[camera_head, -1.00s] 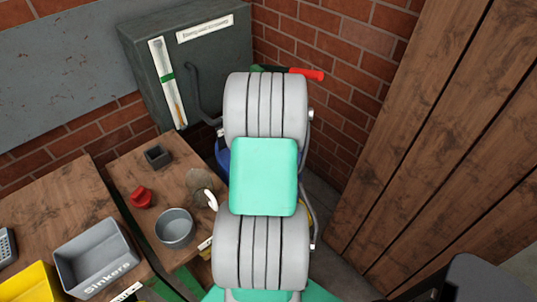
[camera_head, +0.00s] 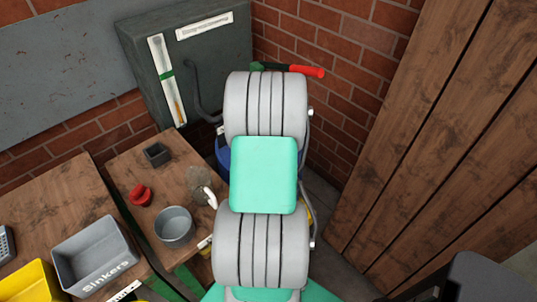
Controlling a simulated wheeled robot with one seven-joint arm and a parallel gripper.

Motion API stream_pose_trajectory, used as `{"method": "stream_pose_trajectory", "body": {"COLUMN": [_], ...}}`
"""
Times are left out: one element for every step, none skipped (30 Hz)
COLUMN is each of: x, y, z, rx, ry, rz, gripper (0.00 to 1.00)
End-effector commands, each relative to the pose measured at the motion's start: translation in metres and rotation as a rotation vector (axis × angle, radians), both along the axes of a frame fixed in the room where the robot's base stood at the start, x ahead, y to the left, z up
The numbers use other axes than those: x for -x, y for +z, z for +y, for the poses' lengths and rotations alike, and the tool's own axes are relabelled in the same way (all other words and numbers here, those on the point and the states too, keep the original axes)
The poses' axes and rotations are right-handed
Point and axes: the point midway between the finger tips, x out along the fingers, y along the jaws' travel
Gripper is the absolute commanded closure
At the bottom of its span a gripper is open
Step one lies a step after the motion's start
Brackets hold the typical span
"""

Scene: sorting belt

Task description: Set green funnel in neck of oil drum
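My own arm, with its grey ribbed links and mint-green middle part, fills the centre of the view and hides much behind it. My gripper is not in view. A small blue surface (camera_head: 223,158) shows at the left edge of my arm; it may be part of the oil drum, but I cannot tell. No drum neck is visible. A small dark-green piece (camera_head: 257,67) shows above my arm beside a red handle (camera_head: 307,71); I cannot tell whether it is the funnel.
A dark green cabinet (camera_head: 215,65) stands behind. Wooden boards (camera_head: 430,150) stand at right.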

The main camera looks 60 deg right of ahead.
Motion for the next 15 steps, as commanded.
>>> {"method": "stream_pose_trajectory", "body": {"x": [-0.0002,0.0000,-0.0001,-0.0001,-0.0001,-0.0001,0.0000,-0.0001,0.0000,-0.0001,0.0000,0.0000,-0.0001,-0.0001,-0.0001], "y": [-0.0011,-0.0016,-0.0022,-0.0026,-0.0031,-0.0037,-0.0041,-0.0046,-0.0052,-0.0056,-0.0061,-0.0065,-0.0068,-0.0069,-0.0069], "z": [-0.0001,-0.0002,-0.0002,-0.0002,-0.0002,-0.0002,-0.0002,-0.0002,-0.0002,-0.0002,-0.0001,-0.0002,-0.0001,-0.0002,-0.0002], "rx": [0.000,0.000,0.000,0.000,0.000,0.000,0.000,0.000,0.000,0.000,0.000,0.000,0.000,0.000,0.000], "ry": [0.000,0.000,0.000,0.000,0.000,0.000,0.000,0.000,0.000,0.000,0.000,0.000,0.000,0.000,0.000], "rz": [0.000,0.000,0.000,0.000,0.000,0.000,0.000,0.000,0.000,0.000,0.000,0.000,0.000,0.000,0.000], "gripper": [1.00,1.00,1.00,1.00,1.00,1.00,1.00,1.00,1.00,1.00,1.00,1.00,1.00,1.00,1.00]}}
